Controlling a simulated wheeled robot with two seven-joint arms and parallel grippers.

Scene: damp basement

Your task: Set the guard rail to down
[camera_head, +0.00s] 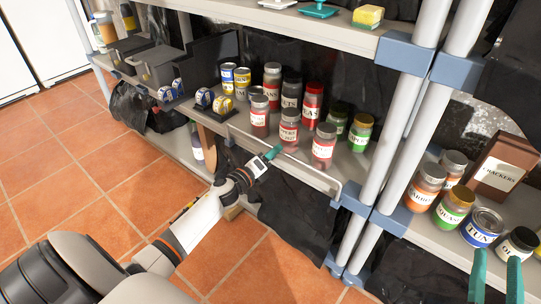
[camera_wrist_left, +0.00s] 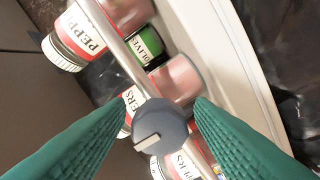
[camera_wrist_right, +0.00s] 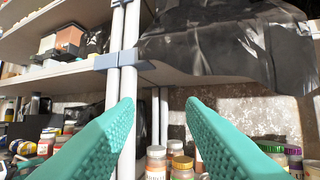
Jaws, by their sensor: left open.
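The guard rail (camera_head: 310,173) is a thin pale bar along the front of the middle shelf, standing raised before the jars. It also shows in the left wrist view as a slanted bar (camera_wrist_left: 124,52). My left gripper (camera_head: 270,155) is at the rail's middle, its fingers partly hidden by its own wrist. In the left wrist view its fingers are apart (camera_wrist_left: 155,103), with a grey faceted piece between them; I cannot tell if that belongs to the rail or if a finger touches it. My right gripper (camera_head: 496,255) is open and empty at the lower right, by the right shelf.
Several labelled jars, one a red-lidded jar (camera_head: 312,104), stand close behind the rail. Grey shelf posts (camera_head: 385,140) with blue-grey joints stand to the right. Tiled floor (camera_head: 110,165) is free at the left.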

